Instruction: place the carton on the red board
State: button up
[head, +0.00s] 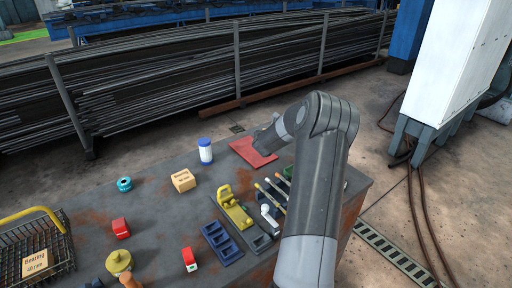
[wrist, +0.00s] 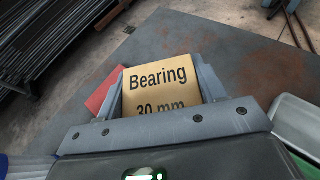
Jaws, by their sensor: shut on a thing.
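My gripper (wrist: 163,84) is shut on a tan carton (wrist: 158,76) printed "Bearing 30 mm", with one finger on each side of it. The red board (head: 246,152) lies flat near the far edge of the table, and my arm's end covers its right part in the head view. In the wrist view the red board (wrist: 102,93) shows beyond the left finger, partly hidden by finger and carton. The held carton is hidden behind my arm in the head view. I cannot tell whether it touches the board.
On the table (head: 150,210) stand a blue-capped white jar (head: 205,152), another tan box (head: 183,180), a teal ring (head: 124,184) and red blocks. A yellow clamp-like tool (head: 234,208) and a blue tray (head: 221,243) lie nearer. A wire basket (head: 60,235) holds a "Bearing 40 mm" box.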

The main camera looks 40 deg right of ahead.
jog(key=w+a+f, duration=0.2)
jog(key=w, duration=0.1)
jog(key=w+a+f, duration=0.1)
jog(key=w, duration=0.1)
jog(key=shift+w+f, duration=0.25)
jog(key=shift+f, duration=2.1)
jog(key=shift+f, duration=0.1)
jog(key=o, duration=1)
